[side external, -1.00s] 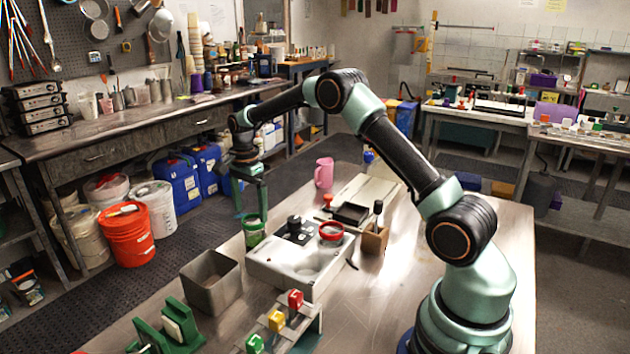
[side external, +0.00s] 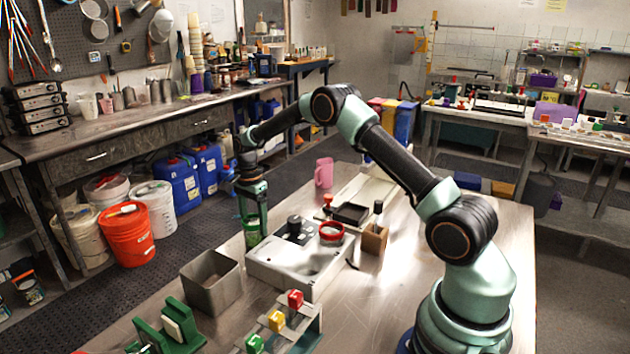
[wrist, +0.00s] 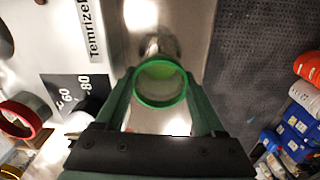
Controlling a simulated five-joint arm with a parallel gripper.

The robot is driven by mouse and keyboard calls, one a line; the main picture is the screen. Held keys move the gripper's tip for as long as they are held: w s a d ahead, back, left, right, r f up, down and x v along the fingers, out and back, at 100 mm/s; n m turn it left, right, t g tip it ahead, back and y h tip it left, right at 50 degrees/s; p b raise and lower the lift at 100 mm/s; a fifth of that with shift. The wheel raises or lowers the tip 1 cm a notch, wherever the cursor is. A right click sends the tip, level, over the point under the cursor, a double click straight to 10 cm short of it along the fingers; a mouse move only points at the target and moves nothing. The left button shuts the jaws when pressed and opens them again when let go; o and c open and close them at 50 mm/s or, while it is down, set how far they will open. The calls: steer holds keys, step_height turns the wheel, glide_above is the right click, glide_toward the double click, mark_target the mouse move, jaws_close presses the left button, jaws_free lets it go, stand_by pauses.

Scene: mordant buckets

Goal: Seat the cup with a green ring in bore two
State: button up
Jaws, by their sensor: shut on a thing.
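The cup with a green ring (side external: 252,238) stands upright by the far left side of the pale box (side external: 283,279). My gripper (side external: 252,222) points down and is shut on this cup. In the wrist view, the green ring (wrist: 160,102) lies between my dark green fingers (wrist: 160,95), and I look down into the cup. The box's top carries a red-ringed cup (side external: 331,231), a black knob (side external: 295,224) and a shallow round recess at its near end. I cannot read which bore is number two.
A grey open bin (side external: 211,285) stands left of the box. A rack with red, yellow and green blocks (side external: 277,320) is in front. A wooden block with a dark-handled tool (side external: 374,238) stands to the right, and a pink mug (side external: 324,173) behind. The bench's right part is clear.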

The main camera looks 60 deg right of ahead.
steer(key=shift+r, duration=0.25)
steer(key=shift+r, duration=9.35)
steer(key=s+a+r, duration=0.3)
steer(key=s+r, duration=0.1)
steer(key=s, duration=0.4)
steer(key=s+a+f, duration=0.2)
steer(key=s+a, duration=0.1)
steer(key=s, duration=0.9)
steer(key=shift+n, duration=0.4)
steer(key=f, duration=1.9)
steer(key=shift+d+f, duration=0.2)
steer(key=shift+f, duration=0.05)
steer(key=shift+f, duration=0.15)
